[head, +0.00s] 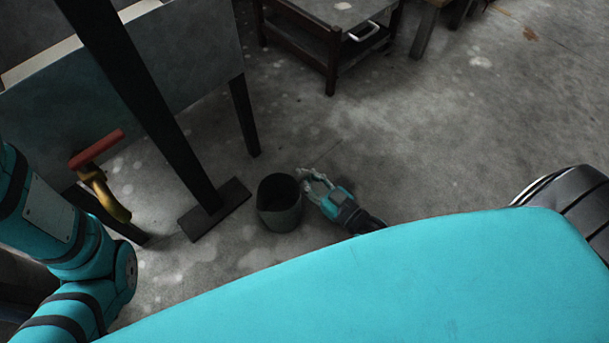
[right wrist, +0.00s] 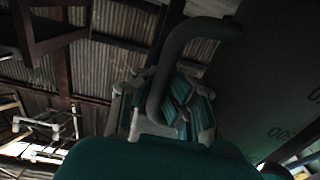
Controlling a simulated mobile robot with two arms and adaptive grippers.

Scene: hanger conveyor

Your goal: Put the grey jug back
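The grey jug (head: 279,203) is a dark, open-topped vessel, upright at the middle of the head view, low down near the floor. My right gripper (head: 312,180) is at its right side, close to the rim. In the right wrist view the jug's curved handle (right wrist: 178,55) crosses at the right gripper's fingers (right wrist: 165,105), and its dark wall with printed marks (right wrist: 270,85) fills the right side. I cannot tell whether the fingers press on the handle. Only links of my left arm show at the left; its gripper is out of view.
A dark post on a flat foot (head: 214,210) stands just left of the jug. A grey panelled table (head: 150,60) is behind it at the left, with a red and yellow object (head: 105,170) below. A low wooden trolley (head: 335,45) stands at the back. The floor at right is open.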

